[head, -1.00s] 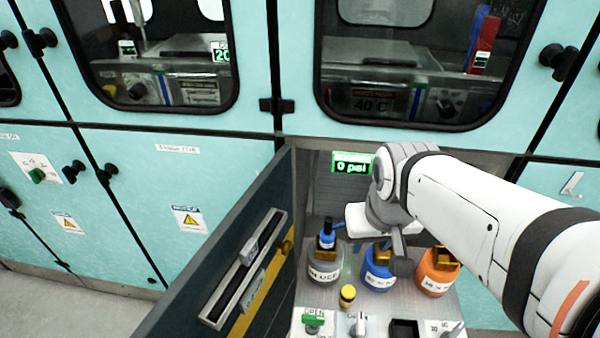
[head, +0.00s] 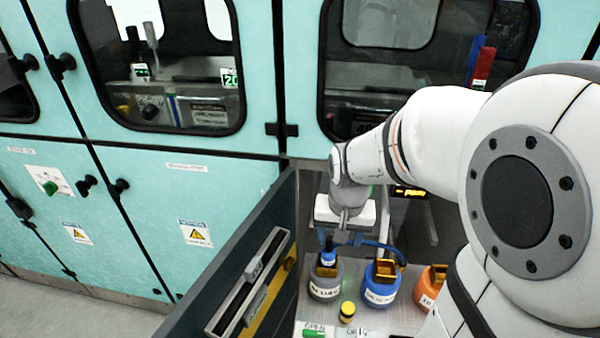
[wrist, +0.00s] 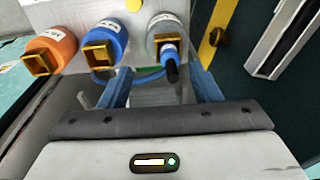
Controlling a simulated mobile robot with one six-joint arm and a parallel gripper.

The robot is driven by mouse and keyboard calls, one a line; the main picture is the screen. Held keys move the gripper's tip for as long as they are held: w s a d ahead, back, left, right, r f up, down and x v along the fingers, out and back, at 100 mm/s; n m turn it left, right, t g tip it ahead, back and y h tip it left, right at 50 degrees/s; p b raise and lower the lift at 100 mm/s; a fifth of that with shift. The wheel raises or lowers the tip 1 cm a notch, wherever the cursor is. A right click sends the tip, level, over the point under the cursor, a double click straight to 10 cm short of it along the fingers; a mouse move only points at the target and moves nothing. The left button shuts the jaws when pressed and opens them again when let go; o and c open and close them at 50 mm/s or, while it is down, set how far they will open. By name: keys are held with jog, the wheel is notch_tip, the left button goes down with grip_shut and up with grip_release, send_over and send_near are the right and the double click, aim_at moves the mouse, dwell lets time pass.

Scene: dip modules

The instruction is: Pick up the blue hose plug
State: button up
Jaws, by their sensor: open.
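The blue hose plug (head: 328,243) stands upright at the grey bottle (head: 325,280), beside its yellow-brown bracket. In the wrist view the plug (wrist: 168,50) shows a blue body with a white band and a dark end. My gripper (wrist: 162,82) is open and empty, with its two bluish fingers apart on either side of the plug's dark end in that picture. I cannot tell how far the fingers are from it in depth. In the head view my gripper (head: 345,228) is just above and right of the plug. A blue hose (head: 375,245) curves away to the right.
A blue bottle (head: 380,285) and an orange bottle (head: 428,288) stand to the right. A yellow-capped item (head: 347,311) is in front. The open dark cabinet door (head: 225,275) stands close on the left. My arm covers much of the right side.

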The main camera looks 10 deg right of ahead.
aim_at(328, 250)
jog(key=w+f+m+g+p, duration=0.1)
jog(key=w+f+m, duration=0.1)
jog(key=w+f, duration=0.2)
jog(key=shift+w+f+p, duration=0.2)
jog(key=shift+w+p, duration=0.05)
jog(key=shift+p, duration=0.15)
jog(key=shift+w+f+m, duration=0.1)
jog(key=shift+f+m, duration=0.2)
jog(key=shift+w+a+f+p, duration=0.1)
jog(key=shift+w+f+p, duration=0.05)
jog(key=shift+f, duration=1.15)
jog(key=shift+w+a+f+p, duration=0.1)
jog(key=shift+f+p, duration=0.05)
jog(key=shift+f, duration=1.1)
jog(key=shift+w+f+p, duration=0.15)
jog(key=shift+f, duration=1.15)
jog(key=c, duration=1.1)
jog(key=shift+c, duration=0.2)
